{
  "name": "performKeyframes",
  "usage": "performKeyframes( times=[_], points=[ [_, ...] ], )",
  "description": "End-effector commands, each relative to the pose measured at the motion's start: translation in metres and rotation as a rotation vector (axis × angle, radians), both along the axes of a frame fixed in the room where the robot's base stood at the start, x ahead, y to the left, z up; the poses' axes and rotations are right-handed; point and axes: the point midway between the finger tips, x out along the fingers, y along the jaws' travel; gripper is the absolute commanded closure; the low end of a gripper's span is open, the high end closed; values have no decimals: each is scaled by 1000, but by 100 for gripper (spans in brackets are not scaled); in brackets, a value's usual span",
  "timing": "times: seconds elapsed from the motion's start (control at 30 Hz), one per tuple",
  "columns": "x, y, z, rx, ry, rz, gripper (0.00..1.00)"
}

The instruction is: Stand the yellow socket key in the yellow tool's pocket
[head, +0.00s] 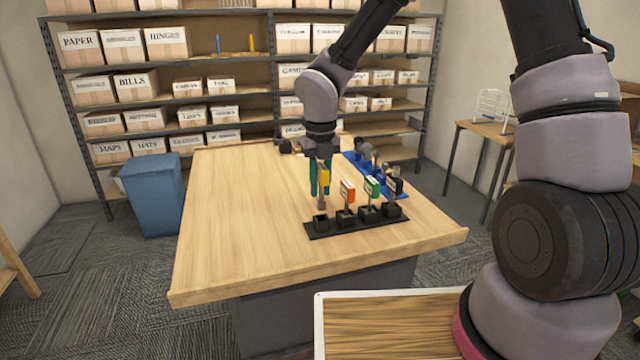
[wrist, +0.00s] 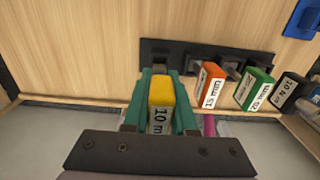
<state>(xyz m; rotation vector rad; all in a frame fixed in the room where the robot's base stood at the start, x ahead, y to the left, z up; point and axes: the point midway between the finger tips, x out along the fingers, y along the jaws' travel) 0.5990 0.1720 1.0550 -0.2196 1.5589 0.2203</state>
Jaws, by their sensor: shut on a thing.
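The yellow socket key (head: 323,177) is held upright between the teal fingers of my gripper (head: 319,180). In the wrist view the handle and fingers hide most of the shaft.
An orange tool (head: 347,190), a green tool (head: 372,187) and a black tool (head: 394,186) stand in the other pockets, to the right. The left of the wooden table (head: 235,210) is clear.

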Motion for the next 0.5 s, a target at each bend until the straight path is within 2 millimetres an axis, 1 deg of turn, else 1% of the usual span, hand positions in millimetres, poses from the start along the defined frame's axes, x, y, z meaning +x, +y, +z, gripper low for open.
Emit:
performKeyframes(
  times=[0.5],
  points=[
    [0,0,-26,0,0,1,100]
  ],
)
